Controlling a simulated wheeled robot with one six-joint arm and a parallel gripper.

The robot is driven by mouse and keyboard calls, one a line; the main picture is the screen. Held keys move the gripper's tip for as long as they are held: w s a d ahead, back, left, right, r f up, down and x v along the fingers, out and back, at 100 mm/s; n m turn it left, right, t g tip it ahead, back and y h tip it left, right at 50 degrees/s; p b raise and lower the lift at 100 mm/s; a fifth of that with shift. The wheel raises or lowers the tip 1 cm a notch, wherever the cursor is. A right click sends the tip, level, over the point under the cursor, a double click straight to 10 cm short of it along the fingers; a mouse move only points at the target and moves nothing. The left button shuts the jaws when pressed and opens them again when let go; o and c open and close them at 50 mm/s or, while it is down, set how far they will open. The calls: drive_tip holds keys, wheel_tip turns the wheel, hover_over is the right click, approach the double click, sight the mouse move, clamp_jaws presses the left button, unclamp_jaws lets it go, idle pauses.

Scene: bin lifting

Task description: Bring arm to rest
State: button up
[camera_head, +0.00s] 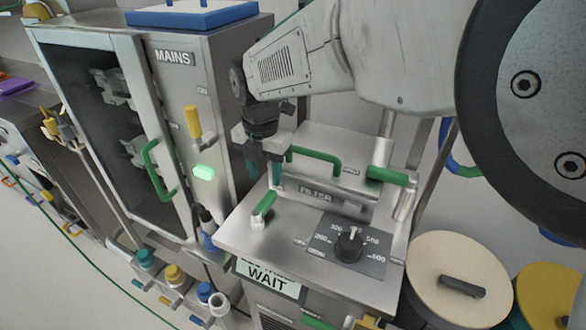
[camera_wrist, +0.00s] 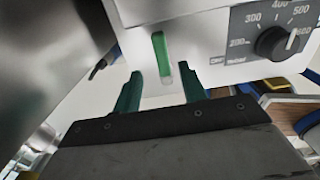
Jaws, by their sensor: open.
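My gripper (camera_head: 264,172) hangs beside the left edge of the FILTER machine (camera_head: 231,236), in front of the MAINS cabinet. In the wrist view its two green fingers (camera_wrist: 160,90) are spread apart with nothing between them. A green lever (camera_wrist: 161,52) on the machine's face shows just beyond the fingertips, apart from them. The same lever (camera_head: 263,207) shows in the head view, below and close to the fingers. My arm reaches in from the upper right of the head view.
The MAINS cabinet (camera_head: 183,84) with a green handle (camera_head: 158,172) and a lit green button stands at left. The machine bears a black dial (camera_head: 349,246), a green-handled lid and a WAIT sign (camera_head: 268,278). A round lidded bin (camera_head: 452,262) stands at lower right. Bare floor shows at lower left.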

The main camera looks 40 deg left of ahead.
drive_tip(key=shift+r, duration=0.6)
